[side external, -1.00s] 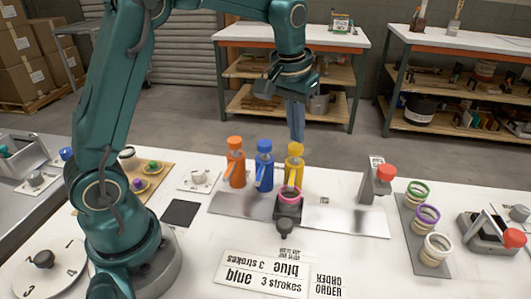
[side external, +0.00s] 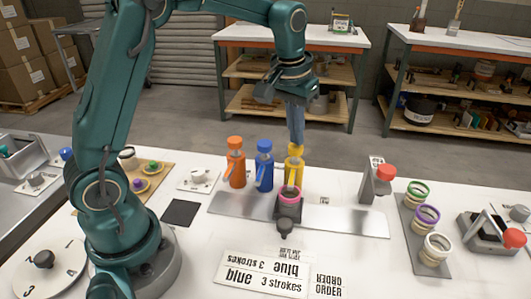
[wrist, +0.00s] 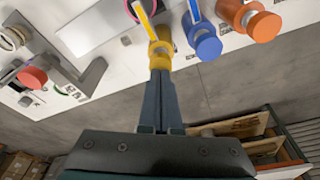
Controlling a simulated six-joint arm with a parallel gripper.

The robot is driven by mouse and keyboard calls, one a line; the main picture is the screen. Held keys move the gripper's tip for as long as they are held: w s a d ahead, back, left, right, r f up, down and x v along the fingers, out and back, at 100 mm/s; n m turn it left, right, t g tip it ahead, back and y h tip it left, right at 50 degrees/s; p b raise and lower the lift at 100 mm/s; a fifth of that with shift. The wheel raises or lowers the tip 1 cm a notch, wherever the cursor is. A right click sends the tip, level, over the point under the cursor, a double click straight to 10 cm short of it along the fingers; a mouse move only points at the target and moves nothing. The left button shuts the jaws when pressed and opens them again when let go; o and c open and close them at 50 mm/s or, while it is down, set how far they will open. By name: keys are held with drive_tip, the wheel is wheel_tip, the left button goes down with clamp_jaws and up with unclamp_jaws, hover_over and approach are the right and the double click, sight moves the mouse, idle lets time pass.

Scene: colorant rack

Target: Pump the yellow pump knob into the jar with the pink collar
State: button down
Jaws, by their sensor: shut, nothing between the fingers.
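The yellow pump bottle (side external: 296,165) stands at the right end of the row of three pumps. Its yellow pump knob shows in the wrist view (wrist: 160,50). My gripper (side external: 297,143) is shut and empty, pointing down, with its fingertips on top of the yellow knob. In the wrist view the closed fingertips (wrist: 160,76) meet the knob. The jar with the pink collar (side external: 289,193) sits on a black carriage in front of the yellow pump, by its spout. The jar's inside cannot be made out.
The blue pump (side external: 264,165) and orange pump (side external: 235,163) stand just left of the yellow one. A metal rail plate (side external: 345,220) runs under the carriage. A red-knobbed post (side external: 383,174) stands to the right. An order card (side external: 265,273) reading "blue 3 strokes" lies in front.

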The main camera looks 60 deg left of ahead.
drive_tip(key=shift+f, duration=1.05)
drive_tip(key=shift+r, duration=1.35)
drive_tip(key=shift+f, duration=0.1)
drive_tip(key=shift+f, duration=1.25)
drive_tip(key=shift+r, duration=1.35)
